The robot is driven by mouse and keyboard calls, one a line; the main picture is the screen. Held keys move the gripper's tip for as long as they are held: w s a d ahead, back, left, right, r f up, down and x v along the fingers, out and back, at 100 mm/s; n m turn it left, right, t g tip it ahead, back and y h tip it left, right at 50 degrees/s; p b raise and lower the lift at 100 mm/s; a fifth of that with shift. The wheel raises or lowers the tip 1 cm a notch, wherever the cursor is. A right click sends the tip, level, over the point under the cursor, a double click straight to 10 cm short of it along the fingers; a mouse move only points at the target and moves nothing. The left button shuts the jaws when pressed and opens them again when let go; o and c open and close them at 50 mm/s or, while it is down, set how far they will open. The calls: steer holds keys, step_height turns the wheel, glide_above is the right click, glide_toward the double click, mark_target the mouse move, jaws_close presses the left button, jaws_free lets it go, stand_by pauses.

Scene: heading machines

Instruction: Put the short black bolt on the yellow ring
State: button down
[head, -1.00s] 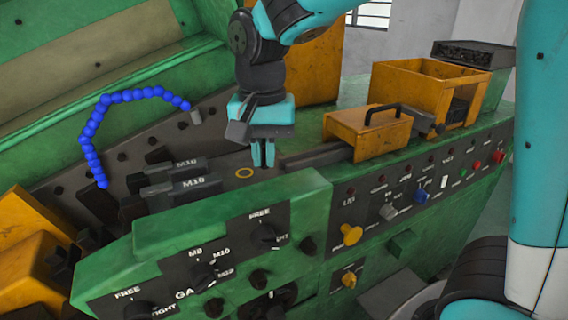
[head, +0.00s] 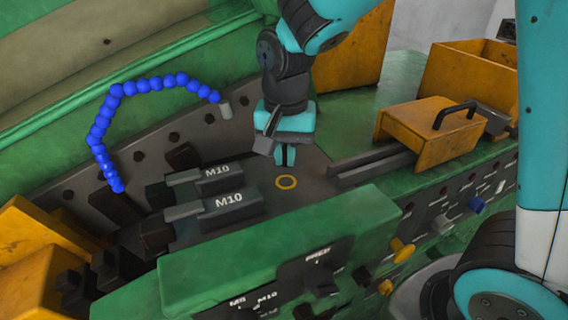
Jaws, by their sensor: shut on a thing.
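The yellow ring (head: 286,182) lies flat on the dark grey bed of the green machine, near the middle of the head view. My gripper (head: 285,157) points down just behind and above the ring in the picture. Its teal fingers are close together, shut on a small dark thing that I take as the short black bolt; the fingers hide most of it. The ring is empty. I cannot tell the exact height of the fingertips over the bed.
A blue beaded hose (head: 98,130) arches at the back left. A yellow box with a black handle (head: 430,130) is to the right. A green raised panel (head: 280,250) stands in front.

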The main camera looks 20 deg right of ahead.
mark_target(286, 163)
steer(key=shift+f+p, duration=0.35)
steer(key=shift+f, duration=1.55)
steer(key=shift+f, duration=0.2)
steer(key=c, duration=1.2)
jaws_free()
steer(key=shift+r, duration=0.2)
step_height(286, 163, up, 11)
steer(key=shift+r+b, duration=0.1)
steer(key=shift+b, duration=0.8)
steer(key=s+a+n+y, duration=0.1)
steer(key=s+n, duration=0.3)
steer(key=s, duration=0.1)
steer(key=s+a+f+n+y, duration=0.1)
steer(key=s+a+n, duration=0.1)
steer(key=s+n, duration=0.2)
steer(key=s+a+f+n+y, duration=0.1)
steer(key=s+n+y, duration=0.1)
steer(key=s+n, duration=0.3)
steer(key=shift+s+a+f, duration=0.1)
steer(key=shift+s+a, duration=0.05)
steer(key=shift+s, duration=0.65)
steer(key=shift+s+a, duration=0.1)
steer(key=shift+s, duration=0.65)
